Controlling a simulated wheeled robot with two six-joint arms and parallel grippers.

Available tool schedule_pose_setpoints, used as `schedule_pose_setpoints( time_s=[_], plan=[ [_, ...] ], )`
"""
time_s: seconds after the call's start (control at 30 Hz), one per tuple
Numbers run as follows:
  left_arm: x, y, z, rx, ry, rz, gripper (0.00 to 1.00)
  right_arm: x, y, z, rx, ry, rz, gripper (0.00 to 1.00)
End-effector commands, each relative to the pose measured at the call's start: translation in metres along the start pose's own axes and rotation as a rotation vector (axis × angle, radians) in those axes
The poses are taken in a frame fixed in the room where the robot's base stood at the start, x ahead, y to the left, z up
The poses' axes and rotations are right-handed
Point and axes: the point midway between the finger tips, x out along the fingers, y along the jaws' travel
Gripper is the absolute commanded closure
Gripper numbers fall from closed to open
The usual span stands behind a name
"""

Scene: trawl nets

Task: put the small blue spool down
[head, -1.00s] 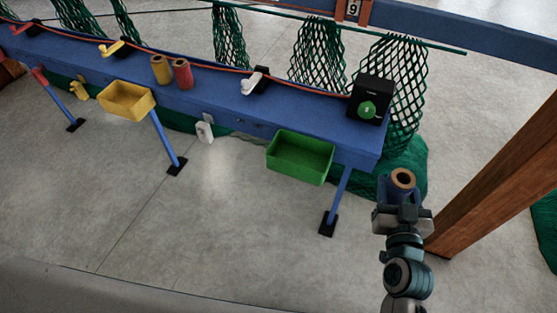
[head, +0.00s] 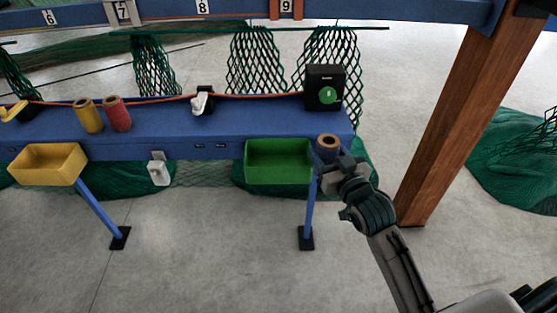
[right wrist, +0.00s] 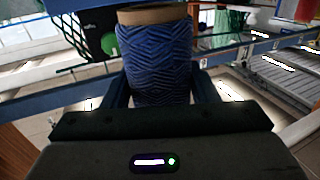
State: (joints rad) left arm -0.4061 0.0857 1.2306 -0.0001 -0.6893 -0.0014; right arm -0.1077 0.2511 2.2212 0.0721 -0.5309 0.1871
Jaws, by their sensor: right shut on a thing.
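The small blue spool (head: 327,146) is upright in my right gripper (head: 332,163), in front of the right end of the blue bench (head: 230,128). In the right wrist view the blue spool (right wrist: 158,62) stands between the two fingers of the right gripper (right wrist: 160,98), with its brown core rim at the top. The right gripper is shut on it. The spool overlaps the bench's front edge in the head view; I see no clear contact with the bench top. My left gripper is not in view.
A green bin (head: 279,165) hangs on the bench front just left of the spool. A black box with a green knob (head: 325,88) stands behind it. Yellow (head: 89,115) and red (head: 117,114) spools stand further left. A wooden post (head: 455,125) rises at right.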

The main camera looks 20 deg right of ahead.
Motion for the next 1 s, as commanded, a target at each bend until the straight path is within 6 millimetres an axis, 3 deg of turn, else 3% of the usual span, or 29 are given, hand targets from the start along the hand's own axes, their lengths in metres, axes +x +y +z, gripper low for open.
schedule_pose_setpoints(
  time_s=[0.5, 0.77, 1.0],
  plan=[
    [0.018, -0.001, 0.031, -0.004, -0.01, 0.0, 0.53, 0.1, -0.065, 0.008, 0.005, 0.002, -0.003, 0.72],
    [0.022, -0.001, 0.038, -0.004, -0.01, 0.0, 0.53, 0.121, -0.078, 0.011, 0.003, 0.002, -0.003, 0.72],
    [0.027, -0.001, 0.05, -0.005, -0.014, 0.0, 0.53, 0.122, -0.078, 0.044, 0.001, -0.001, -0.002, 0.72]
  ],
)
